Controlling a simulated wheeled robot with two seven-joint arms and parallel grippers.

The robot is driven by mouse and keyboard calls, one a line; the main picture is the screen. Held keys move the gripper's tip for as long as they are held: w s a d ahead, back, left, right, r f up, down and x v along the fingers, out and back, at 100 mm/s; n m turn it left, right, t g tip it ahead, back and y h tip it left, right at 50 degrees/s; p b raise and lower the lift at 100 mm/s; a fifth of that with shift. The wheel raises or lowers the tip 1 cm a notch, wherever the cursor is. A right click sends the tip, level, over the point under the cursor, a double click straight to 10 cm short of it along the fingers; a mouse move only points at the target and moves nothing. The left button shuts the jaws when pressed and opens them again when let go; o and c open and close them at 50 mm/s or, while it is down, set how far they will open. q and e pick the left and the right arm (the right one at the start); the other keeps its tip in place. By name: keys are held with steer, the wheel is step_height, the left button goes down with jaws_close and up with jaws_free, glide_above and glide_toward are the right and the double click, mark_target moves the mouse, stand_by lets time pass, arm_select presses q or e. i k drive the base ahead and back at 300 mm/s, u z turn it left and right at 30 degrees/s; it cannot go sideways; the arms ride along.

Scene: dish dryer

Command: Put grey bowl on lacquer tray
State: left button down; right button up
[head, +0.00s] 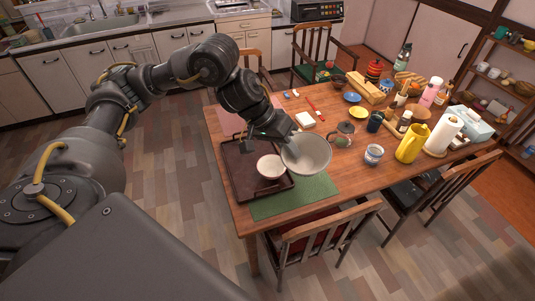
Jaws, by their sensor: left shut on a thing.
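The grey bowl (308,154) is held at its left rim by my left gripper (286,140), which is shut on it. The bowl is tilted with its inside toward the camera. It appears at the right edge of the dark lacquer tray (238,165), partly over the green mat; its height above them is hard to tell. The fingertips are partly hidden by the wrist and the bowl. My right gripper is not in view.
A green mat (315,193) lies at the table's front edge. A teapot (344,134), a patterned cup (373,154) and a yellow pitcher (411,144) stand to the right. Chairs (325,237) surround the table. The tray's left part is bare.

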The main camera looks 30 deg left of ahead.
mark_target(259, 149)
steer(key=z, duration=1.55)
steer(key=k, duration=0.9)
steer(key=u, duration=1.2)
steer(key=i, duration=0.5)
steer(key=u, duration=0.05)
